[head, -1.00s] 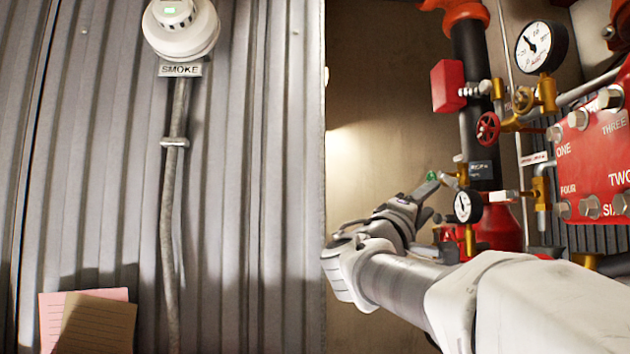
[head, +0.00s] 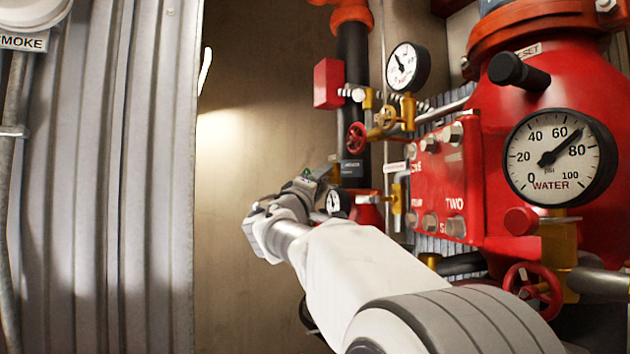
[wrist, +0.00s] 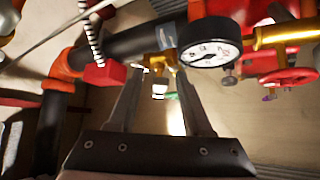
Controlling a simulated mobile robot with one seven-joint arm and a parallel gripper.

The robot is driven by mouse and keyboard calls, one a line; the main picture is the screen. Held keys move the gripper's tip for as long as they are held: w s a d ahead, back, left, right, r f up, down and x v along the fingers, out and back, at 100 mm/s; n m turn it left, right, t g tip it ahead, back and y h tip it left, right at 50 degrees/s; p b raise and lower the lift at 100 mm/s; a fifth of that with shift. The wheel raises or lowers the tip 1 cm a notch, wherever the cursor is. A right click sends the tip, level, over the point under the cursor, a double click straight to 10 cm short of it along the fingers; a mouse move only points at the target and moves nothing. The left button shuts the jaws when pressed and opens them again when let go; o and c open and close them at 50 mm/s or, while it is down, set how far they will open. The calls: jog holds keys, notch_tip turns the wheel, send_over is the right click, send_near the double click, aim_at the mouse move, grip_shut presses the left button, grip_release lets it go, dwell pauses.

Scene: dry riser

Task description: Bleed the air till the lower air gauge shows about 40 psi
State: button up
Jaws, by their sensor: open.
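The lower air gauge (head: 334,203) is a small white dial with a black rim, partly hidden by my arm in the head view; its reading is too small to make out. My gripper (head: 322,176) is just above and left of it, by the brass fittings on the black pipe. In the wrist view my gripper (wrist: 160,75) is open. A brass fitting with pale ends (wrist: 160,68) and a small green part (wrist: 172,97) show between the fingers; I cannot tell whether they touch. A white dial (wrist: 209,43) is beyond the right finger; I cannot tell which gauge it is.
The upper gauge (head: 407,66), red handwheel (head: 356,137) and red box (head: 328,83) are above my gripper. The bare wall (head: 255,120) left is clear.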

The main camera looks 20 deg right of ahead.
grip_shut()
jog(key=shift+r, duration=0.15)
jog(key=n+y+p, duration=0.1)
jog(key=r+n+p, duration=0.1)
jog(key=p, duration=0.1)
jog(key=n+y+p, duration=0.1)
jog(key=shift+s+r+y, duration=0.25)
jog(key=shift+y, duration=0.05)
jog(key=n+g+y+p, duration=0.1)
jog(key=p, duration=0.1)
jog(key=shift+r+n+p, duration=0.1)
jog(key=shift+n+p, duration=0.2)
jog(key=shift+p, duration=0.1)
jog(key=shift+n+g+y+p, duration=0.3)
jog(key=shift+n, duration=0.1)
grip_release()
